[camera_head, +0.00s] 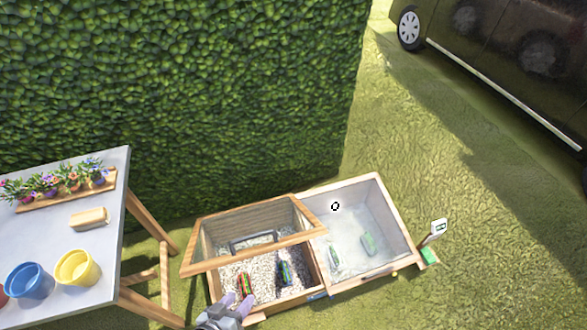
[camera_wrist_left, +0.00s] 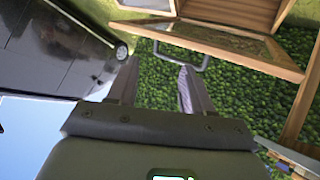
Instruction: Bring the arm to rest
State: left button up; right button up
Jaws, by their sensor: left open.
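My left gripper (camera_head: 238,301) is at the bottom of the head view, in front of the near edge of the wooden box (camera_head: 280,305). Its two fingers stand apart with nothing between them. In the left wrist view the open fingers (camera_wrist_left: 158,78) point up the picture, with a dark metal handle (camera_wrist_left: 190,62) on a wooden frame (camera_wrist_left: 200,38) seen beyond the fingertips. I cannot tell whether a fingertip touches the handle. My right gripper is in neither view.
The box's left part holds gravel and small packets (camera_head: 285,272) under a raised framed lid (camera_head: 310,239). The right part (camera_head: 395,215) looks pale inside. A table (camera_head: 95,230) with pots (camera_head: 78,268) stands left. A hedge (camera_head: 180,90) rises behind; grass (camera_head: 480,270) is open at right.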

pick_arm(q)
jog(key=s+a+r+m+g+y, duration=0.2)
jog(key=s+a+r+g+y, duration=0.2)
jog(key=s+a+g, duration=0.4)
notch_tip(320, 180, up, 38)
jog(key=s+d+t+p, duration=0.1)
jog(key=d+p, duration=0.1)
jog(key=p, duration=3.5)
jog(key=shift+r+t+p, duration=0.2)
jog(key=shift+t+p, duration=0.1)
jog(key=shift+p, duration=0.1)
jog(key=shift+c, duration=0.4)
